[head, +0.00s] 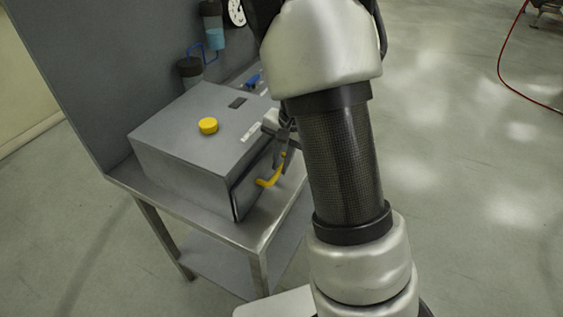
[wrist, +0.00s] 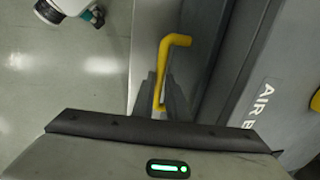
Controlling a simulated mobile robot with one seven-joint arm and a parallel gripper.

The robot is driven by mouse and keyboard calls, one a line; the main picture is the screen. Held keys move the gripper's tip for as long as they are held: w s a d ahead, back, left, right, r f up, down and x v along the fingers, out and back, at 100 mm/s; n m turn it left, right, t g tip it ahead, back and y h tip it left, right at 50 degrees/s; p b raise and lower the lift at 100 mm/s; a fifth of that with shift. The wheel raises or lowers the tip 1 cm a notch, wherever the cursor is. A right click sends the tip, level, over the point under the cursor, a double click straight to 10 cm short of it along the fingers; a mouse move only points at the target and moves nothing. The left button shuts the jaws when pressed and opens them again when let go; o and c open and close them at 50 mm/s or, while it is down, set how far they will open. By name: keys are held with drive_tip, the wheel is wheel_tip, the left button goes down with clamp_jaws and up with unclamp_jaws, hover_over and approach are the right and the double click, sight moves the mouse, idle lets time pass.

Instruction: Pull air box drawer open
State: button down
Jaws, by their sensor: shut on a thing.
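The air box (head: 195,145) is a grey metal box with a yellow round knob (head: 208,126) on top. It stands on a metal table. Its drawer front (head: 243,192) faces right and carries a yellow handle (head: 268,182). In the wrist view the yellow handle (wrist: 172,62) runs down between my fingers, and part of the lettering on the box (wrist: 275,100) shows at right. My gripper (head: 283,150) is at the handle and shut on it; it also shows in the wrist view (wrist: 168,100). My arm hides part of the drawer's far side. I cannot tell whether the drawer stands out at all.
The metal table (head: 262,238) has a lower shelf and a bare strip in front of the drawer. A grey panel (head: 95,70) rises behind, with a gauge (head: 237,12) and filter units (head: 212,25). Open floor (head: 470,190) lies to the right, with a red hose (head: 510,50) farther off.

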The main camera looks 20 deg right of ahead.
drive_tip(key=s+d+b, duration=0.4)
drive_tip(key=s+d, duration=0.8)
drive_tip(key=shift+d, duration=0.1)
idle(0.4)
drive_tip(key=c, duration=1.8)
unclamp_jaws()
drive_tip(key=shift+o, duration=0.2)
wheel_tip(320, 180, up, 17)
drive_tip(key=s+d+p, duration=0.2)
drive_tip(key=shift+d, duration=0.15)
drive_tip(key=shift+s+r, duration=0.1)
